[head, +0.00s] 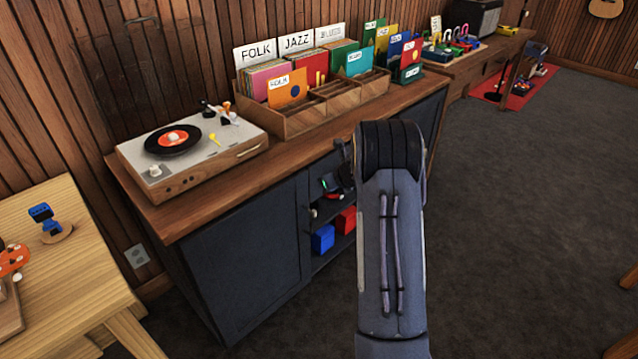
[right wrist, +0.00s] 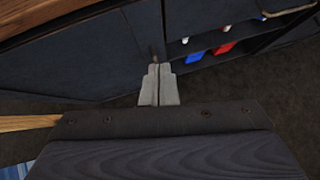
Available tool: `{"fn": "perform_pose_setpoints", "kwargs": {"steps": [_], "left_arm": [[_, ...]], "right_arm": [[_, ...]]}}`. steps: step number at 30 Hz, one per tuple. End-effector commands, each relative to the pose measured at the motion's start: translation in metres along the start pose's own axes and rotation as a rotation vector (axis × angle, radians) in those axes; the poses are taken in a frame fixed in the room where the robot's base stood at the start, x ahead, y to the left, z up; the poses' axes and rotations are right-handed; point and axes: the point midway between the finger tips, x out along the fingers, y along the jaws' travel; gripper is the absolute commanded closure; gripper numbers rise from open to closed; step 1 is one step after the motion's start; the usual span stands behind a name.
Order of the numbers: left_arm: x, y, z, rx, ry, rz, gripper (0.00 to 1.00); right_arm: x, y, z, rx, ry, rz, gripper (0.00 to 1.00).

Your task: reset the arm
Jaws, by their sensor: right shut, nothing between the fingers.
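My right arm (head: 391,230) reaches forward from the bottom of the head view, in front of the dark record cabinet (head: 245,265). Its forearm hides most of what lies beyond it, and I cannot make out the fingers in that view. In the right wrist view my right gripper (right wrist: 158,72) is shut with nothing between its fingers. The fingertips point toward the cabinet front, near the edge between a closed door and the open shelves. I cannot tell whether they touch it. My left gripper is not in view.
A turntable (head: 190,150) and a wooden record bin (head: 320,105) stand on the cabinet top. Blue (head: 323,240) and red (head: 345,220) items sit on its open shelves. A light wooden table (head: 75,285) is at lower left. Carpet (head: 540,200) on the right is clear.

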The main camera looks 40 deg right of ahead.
Motion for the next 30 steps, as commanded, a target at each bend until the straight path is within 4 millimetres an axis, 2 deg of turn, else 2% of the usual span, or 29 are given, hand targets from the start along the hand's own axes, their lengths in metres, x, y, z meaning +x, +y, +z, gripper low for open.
{"fn": "perform_pose_setpoints", "kwargs": {"steps": [10, 11, 14, 17, 18, 21, 23, 24, 26, 27, 30], "left_arm": [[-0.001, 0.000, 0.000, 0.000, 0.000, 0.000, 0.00], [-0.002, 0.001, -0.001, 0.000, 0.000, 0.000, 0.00], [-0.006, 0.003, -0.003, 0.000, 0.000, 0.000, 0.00], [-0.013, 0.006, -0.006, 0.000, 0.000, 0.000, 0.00], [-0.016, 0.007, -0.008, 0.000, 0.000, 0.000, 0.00], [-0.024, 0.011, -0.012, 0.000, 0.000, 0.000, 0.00], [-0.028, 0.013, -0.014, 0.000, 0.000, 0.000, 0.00], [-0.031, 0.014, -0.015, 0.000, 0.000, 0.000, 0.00], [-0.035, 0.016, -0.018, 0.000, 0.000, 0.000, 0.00], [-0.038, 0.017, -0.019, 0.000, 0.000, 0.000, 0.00], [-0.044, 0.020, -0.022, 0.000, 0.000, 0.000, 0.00]], "right_arm": [[-0.008, -0.001, 0.003, 0.018, -0.008, -0.004, 1.00], [-0.011, 0.000, 0.007, 0.041, -0.019, -0.009, 1.00], [-0.038, 0.001, 0.032, 0.220, -0.093, -0.041, 1.00], [-0.091, 0.005, 0.067, 0.600, -0.216, -0.077, 1.00], [-0.116, 0.008, 0.075, 0.791, -0.261, -0.084, 1.00], [-0.177, 0.026, 0.080, 1.293, -0.326, -0.076, 1.00], [-0.210, 0.042, 0.071, 1.588, -0.325, -0.063, 1.00], [-0.231, 0.057, 0.062, 1.779, -0.307, -0.054, 1.00], [-0.261, 0.082, 0.042, 2.057, -0.250, -0.049, 1.00], [-0.279, 0.102, 0.027, 2.231, -0.194, -0.053, 1.00], [-0.319, 0.153, -0.014, 2.599, -0.016, -0.098, 1.00]]}}
